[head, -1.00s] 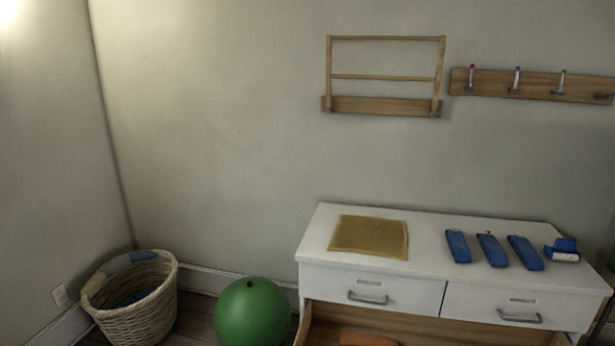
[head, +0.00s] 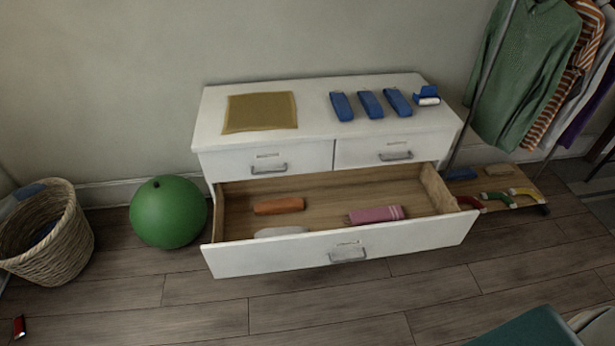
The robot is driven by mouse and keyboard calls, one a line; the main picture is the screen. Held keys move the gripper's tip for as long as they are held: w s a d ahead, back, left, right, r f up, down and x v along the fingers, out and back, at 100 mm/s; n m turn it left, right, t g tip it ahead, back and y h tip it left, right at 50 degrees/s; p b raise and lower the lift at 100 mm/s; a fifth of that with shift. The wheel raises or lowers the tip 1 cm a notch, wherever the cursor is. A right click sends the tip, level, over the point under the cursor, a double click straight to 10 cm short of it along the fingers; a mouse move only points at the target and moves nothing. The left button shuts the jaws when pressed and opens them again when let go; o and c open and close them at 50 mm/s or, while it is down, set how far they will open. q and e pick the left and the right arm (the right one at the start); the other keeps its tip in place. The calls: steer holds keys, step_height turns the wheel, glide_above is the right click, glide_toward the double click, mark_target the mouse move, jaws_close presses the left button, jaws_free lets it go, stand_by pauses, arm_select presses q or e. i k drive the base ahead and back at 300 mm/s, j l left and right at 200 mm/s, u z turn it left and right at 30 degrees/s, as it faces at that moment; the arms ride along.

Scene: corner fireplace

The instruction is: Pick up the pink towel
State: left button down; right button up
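The pink towel (head: 376,215) is rolled up and lies in the open lower drawer (head: 341,250) of a white dresser, in the right half. It has pale stripes at its right end. An orange rolled towel (head: 279,205) lies to its left in the same drawer, and a light grey one (head: 281,231) lies partly hidden behind the drawer front. Neither of my grippers shows in the head view.
The dresser top (head: 312,112) holds a folded mustard cloth (head: 260,111) and several blue items. A green ball (head: 168,212) and a wicker basket (head: 52,245) stand left. A clothes rack with shirts (head: 525,75) stands right. The wooden floor (head: 300,310) before the drawer is clear.

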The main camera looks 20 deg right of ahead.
mark_target(394, 213)
steer(key=z, duration=0.8)
